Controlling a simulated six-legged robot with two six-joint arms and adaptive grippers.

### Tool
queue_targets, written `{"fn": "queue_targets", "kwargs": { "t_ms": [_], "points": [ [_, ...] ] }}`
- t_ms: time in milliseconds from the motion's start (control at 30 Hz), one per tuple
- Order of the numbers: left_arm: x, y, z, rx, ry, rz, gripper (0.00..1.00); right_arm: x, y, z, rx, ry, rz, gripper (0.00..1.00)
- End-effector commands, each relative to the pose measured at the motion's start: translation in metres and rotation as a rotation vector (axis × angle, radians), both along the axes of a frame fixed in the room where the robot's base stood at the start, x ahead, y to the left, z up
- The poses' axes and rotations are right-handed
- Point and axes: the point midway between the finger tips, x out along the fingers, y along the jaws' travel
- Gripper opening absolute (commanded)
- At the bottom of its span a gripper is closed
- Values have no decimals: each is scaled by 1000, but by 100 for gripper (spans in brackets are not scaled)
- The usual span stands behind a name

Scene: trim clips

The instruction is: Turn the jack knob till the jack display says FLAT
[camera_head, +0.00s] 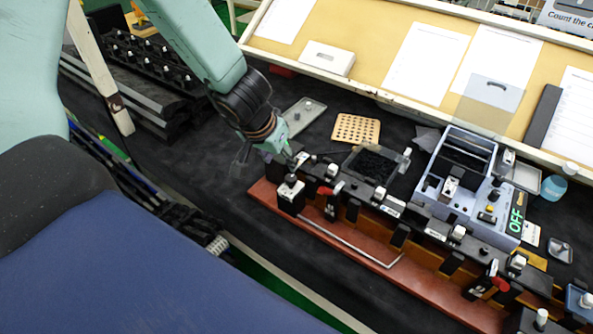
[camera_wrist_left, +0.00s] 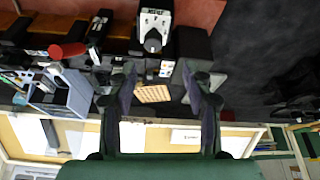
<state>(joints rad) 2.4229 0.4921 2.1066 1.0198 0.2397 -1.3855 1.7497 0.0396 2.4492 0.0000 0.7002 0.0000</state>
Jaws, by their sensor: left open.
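The jack appears to be the small white block with a dark knob (camera_head: 291,180) at the left end of the red-brown base. It also shows at the top of the left wrist view (camera_wrist_left: 154,22), with a small dark display (camera_wrist_left: 155,11) whose text is too small and blurred to read surely. My left gripper (camera_head: 284,160) is just above and behind the block in the head view. In the left wrist view its two fingers (camera_wrist_left: 165,78) are apart, with nothing held between them. The block lies beyond the fingertips. My right gripper is in neither view.
The red-brown base (camera_head: 340,235) carries a row of black clips and red-handled clamps (camera_head: 325,191). A bent metal rod (camera_head: 350,245) lies along it. A grey-blue box (camera_head: 455,190) with a green OFF readout (camera_head: 516,220) stands right. A perforated tan block (camera_head: 356,129) lies behind.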

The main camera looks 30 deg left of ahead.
Motion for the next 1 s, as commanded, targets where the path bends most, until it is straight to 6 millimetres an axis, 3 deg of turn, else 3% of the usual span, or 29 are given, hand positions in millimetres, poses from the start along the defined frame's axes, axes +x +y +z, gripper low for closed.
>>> {"fn": "queue_targets", "kwargs": {
  "t_ms": [367,633,1000],
  "points": [
    [-3,-3,-3,32,3,-138,50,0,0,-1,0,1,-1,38],
    [7,-4,-30,33,6,-141,50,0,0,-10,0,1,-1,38],
    [23,-5,-66,33,4,-141,50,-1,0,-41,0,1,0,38]
  ]
}}
